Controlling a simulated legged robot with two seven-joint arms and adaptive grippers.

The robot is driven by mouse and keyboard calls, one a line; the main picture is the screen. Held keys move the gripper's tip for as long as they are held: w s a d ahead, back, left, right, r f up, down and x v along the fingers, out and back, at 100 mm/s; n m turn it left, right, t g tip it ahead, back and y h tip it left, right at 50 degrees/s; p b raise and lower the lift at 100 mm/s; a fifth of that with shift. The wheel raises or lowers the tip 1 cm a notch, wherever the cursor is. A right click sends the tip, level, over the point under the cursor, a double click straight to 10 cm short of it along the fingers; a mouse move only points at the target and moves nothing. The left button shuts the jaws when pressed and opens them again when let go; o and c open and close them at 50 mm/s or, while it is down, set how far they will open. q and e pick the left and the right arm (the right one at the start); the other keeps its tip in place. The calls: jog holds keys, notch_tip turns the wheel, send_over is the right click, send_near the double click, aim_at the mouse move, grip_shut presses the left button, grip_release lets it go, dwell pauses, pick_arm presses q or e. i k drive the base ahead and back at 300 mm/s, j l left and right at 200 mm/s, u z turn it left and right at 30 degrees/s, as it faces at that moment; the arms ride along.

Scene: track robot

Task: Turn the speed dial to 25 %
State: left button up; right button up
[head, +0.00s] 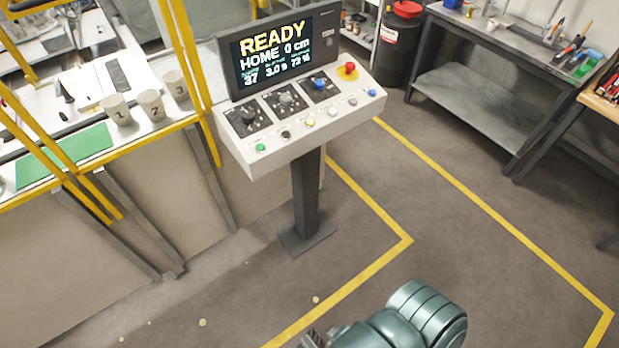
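The control console (300,125) stands on a dark post, upper middle of the head view. Its sloped top has three dials on dark plates: a black left dial (248,117), a grey middle dial (286,99) and a blue right dial (320,83). Their labels are too small to read, so I cannot tell which is the speed dial. The screen (285,52) reads READY, HOME 0 cm, 37, 3.0 s and what looks like 72 %. My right gripper (312,341) is mostly cut off at the bottom edge, well below and apart from the console. My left gripper is out of view.
A red emergency button (349,68) on yellow and a row of small coloured buttons sit on the console. Yellow frame posts (186,50) and a bench with numbered cups (150,105) stand left. A metal workbench (480,85) stands right. The floor before the console is clear.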

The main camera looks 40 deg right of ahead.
aim_at(319, 84)
jog(key=z, duration=1.3)
